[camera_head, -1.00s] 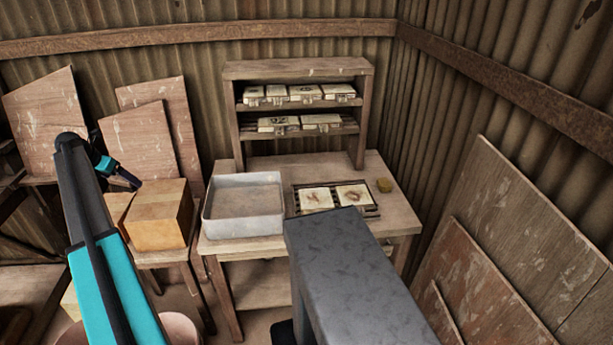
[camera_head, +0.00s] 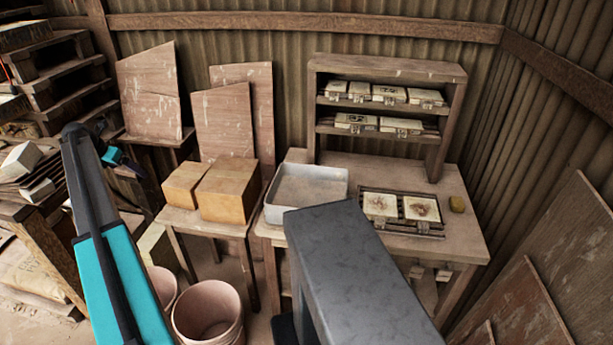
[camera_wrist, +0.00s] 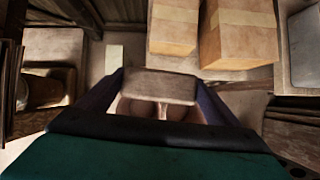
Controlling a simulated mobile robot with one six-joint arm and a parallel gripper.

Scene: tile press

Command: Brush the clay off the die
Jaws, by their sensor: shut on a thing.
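The open die (camera_head: 421,209) lies on the wooden table at the right of the head view. It shows two pale square faces with brown clay marks in a dark metal frame. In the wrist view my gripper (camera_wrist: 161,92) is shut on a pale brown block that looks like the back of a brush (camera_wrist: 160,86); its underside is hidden. In the head view my gripper (camera_head: 135,168) is small and dark, behind my arm at the left, well apart from the die. The brush is too small to make out there.
A shelf (camera_head: 385,75) with several clasped dies stands behind. Cardboard boxes (camera_head: 228,193) sit on a stool to the left. Pink buckets (camera_head: 208,312) stand on the floor.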

